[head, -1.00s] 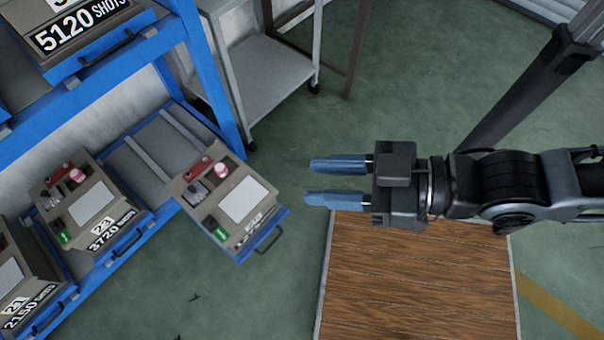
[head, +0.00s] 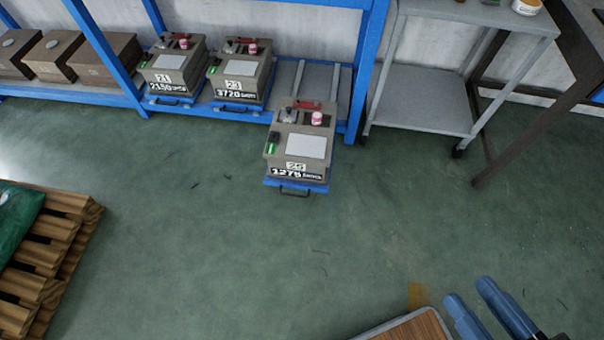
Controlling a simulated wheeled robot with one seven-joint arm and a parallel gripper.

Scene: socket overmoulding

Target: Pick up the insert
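Several grey-beige insert blocks with number labels stand on the low blue rack. One insert (head: 300,140) sits on a blue tray (head: 297,186) pulled out over the floor; its label seems to read 25. Its top has a pale plate, a red part, a pink-white round piece and a green tag. Two more inserts, labelled 21 (head: 174,66) and 23 (head: 241,75), stand further back to the left. My gripper (head: 468,290) is at the bottom right, fingers apart and empty, well away from the inserts. Its base is cut off by the frame edge.
A grey shelf cart (head: 425,100) stands right of the blue rack upright (head: 365,75). A wooden pallet (head: 45,262) is at the left. A wood-topped surface (head: 412,328) lies beside my gripper. The green floor between is clear.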

